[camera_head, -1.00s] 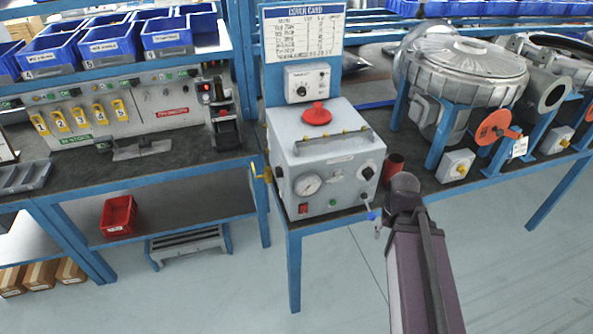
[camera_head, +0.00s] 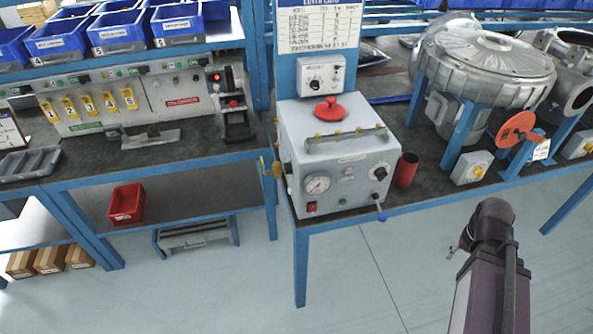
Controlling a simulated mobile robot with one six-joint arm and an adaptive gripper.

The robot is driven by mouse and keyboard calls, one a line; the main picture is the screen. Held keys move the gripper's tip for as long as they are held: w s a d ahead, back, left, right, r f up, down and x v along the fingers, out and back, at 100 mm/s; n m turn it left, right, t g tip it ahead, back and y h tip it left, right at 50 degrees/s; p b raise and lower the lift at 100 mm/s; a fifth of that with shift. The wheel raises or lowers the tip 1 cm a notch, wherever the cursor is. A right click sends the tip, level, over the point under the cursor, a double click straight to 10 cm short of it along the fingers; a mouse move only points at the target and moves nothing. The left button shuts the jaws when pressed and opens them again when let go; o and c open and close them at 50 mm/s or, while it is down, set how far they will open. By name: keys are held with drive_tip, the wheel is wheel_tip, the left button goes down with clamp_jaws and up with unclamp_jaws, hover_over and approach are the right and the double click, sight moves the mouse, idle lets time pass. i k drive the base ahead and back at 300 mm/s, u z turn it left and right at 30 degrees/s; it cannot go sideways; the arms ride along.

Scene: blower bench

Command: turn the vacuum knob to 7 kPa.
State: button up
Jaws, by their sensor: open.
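The grey blower-bench box (camera_head: 345,165) stands on the dark bench top. Its front has a round white dial gauge (camera_head: 318,183) on the left and a black knob (camera_head: 380,173) on the right. The labels, needle and knob setting are too small to read, so I cannot tell for sure which knob is the vacuum knob. Just a small grey part of my gripper (camera_head: 457,252) shows left of my arm, low and right of the box. My arm hides the rest. The gripper is open and apart from the box.
A blue-tipped lever (camera_head: 380,214) sticks out below the knob. A dark red cup (camera_head: 406,170) stands right of the box. A red handwheel (camera_head: 329,109) is on top, under a small control box (camera_head: 320,76). The floor before the bench is clear.

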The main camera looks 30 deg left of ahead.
sight(287, 166)
drive_tip(key=z, duration=0.1)
drive_tip(key=k, duration=1.3)
drive_tip(key=u, duration=1.5)
drive_tip(key=i, duration=1)
drive_tip(key=z, duration=0.1)
